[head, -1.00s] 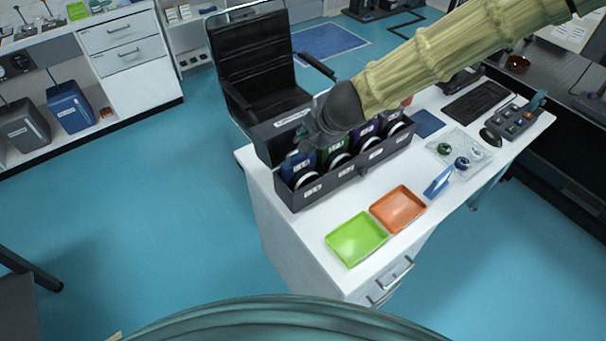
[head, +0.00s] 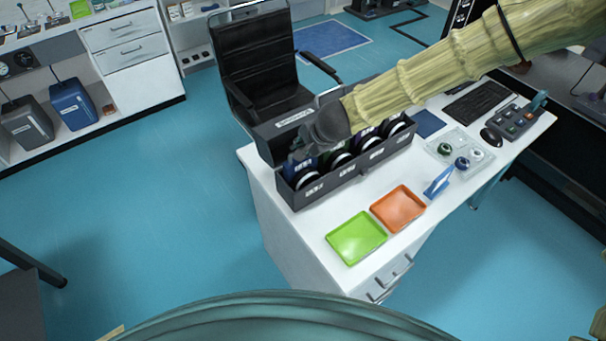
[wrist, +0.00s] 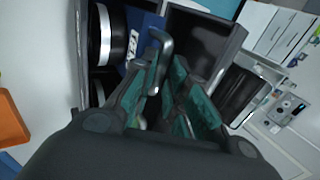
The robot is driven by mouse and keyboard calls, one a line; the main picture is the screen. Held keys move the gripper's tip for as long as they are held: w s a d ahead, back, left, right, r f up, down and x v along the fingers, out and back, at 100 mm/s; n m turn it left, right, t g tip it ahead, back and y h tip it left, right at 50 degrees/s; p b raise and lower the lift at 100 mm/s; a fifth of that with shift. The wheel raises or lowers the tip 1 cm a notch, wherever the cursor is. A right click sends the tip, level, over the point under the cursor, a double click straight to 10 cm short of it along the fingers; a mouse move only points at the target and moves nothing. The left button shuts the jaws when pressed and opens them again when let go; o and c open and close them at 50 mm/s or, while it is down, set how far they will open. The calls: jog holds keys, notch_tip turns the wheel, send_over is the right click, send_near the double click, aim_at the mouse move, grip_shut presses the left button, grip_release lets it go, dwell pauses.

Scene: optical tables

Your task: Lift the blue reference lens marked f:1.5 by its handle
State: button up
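The blue lens plate (head: 296,166) stands in the leftmost slot of a dark case (head: 335,187), with its round lens (head: 306,183) in front; my gripper hides much of it in the head view. The wrist view shows the blue plate (wrist: 147,22) with a white label, too blurred to read, and a grey handle (wrist: 159,45) rising from it. My gripper (head: 300,152) is over that slot. In the wrist view its teal-padded fingers (wrist: 160,78) are apart, with the handle at their tips between them. I cannot tell whether they touch it.
Several other lenses stand in the slots to the right, and the raised case lid (head: 290,122) is behind. A green tray (head: 357,237) and an orange tray (head: 398,208) lie in front on the white desk. A black chair (head: 262,75) stands behind the desk.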

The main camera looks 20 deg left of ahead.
jog(key=shift+p+x, duration=0.35)
jog(key=shift+x, duration=1.1)
grip_shut()
